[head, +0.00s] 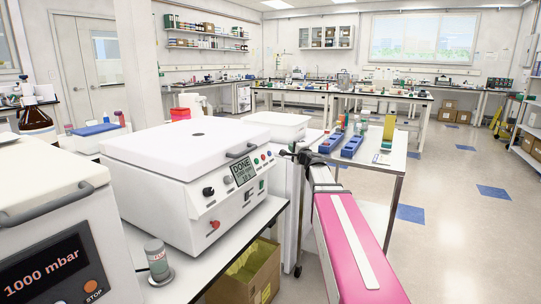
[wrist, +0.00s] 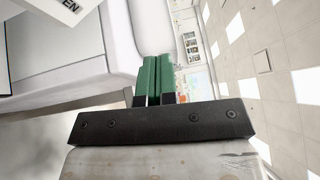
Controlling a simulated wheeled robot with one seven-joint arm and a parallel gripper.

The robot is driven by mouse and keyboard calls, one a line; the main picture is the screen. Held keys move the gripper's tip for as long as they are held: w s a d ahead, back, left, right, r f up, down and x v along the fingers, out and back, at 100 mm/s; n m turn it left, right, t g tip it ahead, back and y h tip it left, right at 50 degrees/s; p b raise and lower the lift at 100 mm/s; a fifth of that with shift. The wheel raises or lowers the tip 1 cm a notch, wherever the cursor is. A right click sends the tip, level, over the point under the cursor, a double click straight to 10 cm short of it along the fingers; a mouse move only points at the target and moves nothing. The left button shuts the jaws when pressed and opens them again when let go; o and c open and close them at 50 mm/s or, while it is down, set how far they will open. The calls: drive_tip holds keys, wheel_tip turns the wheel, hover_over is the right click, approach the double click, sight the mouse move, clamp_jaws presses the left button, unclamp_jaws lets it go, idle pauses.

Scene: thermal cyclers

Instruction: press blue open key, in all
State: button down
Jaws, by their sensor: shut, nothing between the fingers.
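A white device (head: 195,180) with its lid down stands on the bench in the head view. The buttons are too small to tell surely which is the blue open key. In the wrist view my gripper (wrist: 158,60) has green fingers shut together and empty, beside a white casing (wrist: 60,85). A label (wrist: 70,6) ending in "EN" shows at the top left of that view. No key is clearly visible there.
Another white device (head: 50,235) reading 1000 mbar, with a STOP button, stands at the left. A grey-capped cylinder (head: 157,262) stands at the bench's front. A cardboard box (head: 245,275) sits below. A side table (head: 395,158) with blue racks is beyond my pink arm. Floor at the right is open.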

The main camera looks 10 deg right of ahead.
drive_tip(key=w+a+f, duration=0.3)
drive_tip(key=w+a, duration=0.1)
drive_tip(key=a, duration=0.2)
drive_tip(key=shift+w+a+f, duration=0.2)
drive_tip(key=shift+w+f, duration=0.05)
drive_tip(key=shift+f, duration=0.1)
drive_tip(key=shift+w, duration=0.1)
idle(1.9)
drive_tip(key=shift+w+a+f, duration=0.15)
drive_tip(key=shift+a, duration=0.15)
drive_tip(key=shift+w+a+f, duration=0.2)
drive_tip(key=shift+a, duration=0.05)
idle(0.8)
idle(0.4)
drive_tip(key=shift+s+d+r, duration=0.35)
drive_tip(key=shift+s+d, duration=0.1)
drive_tip(key=shift+d, duration=0.1)
drive_tip(key=s+d, duration=0.1)
drive_tip(key=d+r, duration=0.1)
drive_tip(key=s+d+r, duration=0.1)
drive_tip(key=shift+s+d, duration=0.3)
drive_tip(key=shift+d, duration=0.05)
